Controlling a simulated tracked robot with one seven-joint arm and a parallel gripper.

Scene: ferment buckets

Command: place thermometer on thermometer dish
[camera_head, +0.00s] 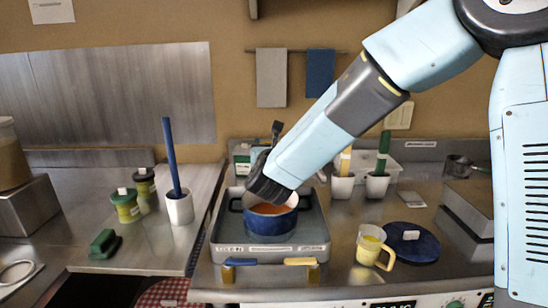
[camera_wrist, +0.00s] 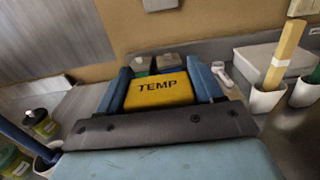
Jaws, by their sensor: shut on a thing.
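The thermometer (camera_wrist: 160,93) is a yellow block marked TEMP in the wrist view. My gripper (camera_wrist: 163,72) has its two blue fingers on either side of the block and is shut on it. In the head view my arm hides the gripper and the thermometer. A round dark blue dish (camera_head: 412,248) with a small white label lies on the right counter. Its label is too small to read, so I cannot confirm that it is the thermometer dish. My gripper is apart from this dish, over to its left.
A blue pot (camera_head: 270,222) with orange contents sits in a metal tray (camera_head: 224,246) below my arm. A yellow mug (camera_head: 368,246) stands just left of the blue dish. White cups (camera_head: 342,186) with upright tools stand behind. The left counter holds green jars (camera_head: 127,210).

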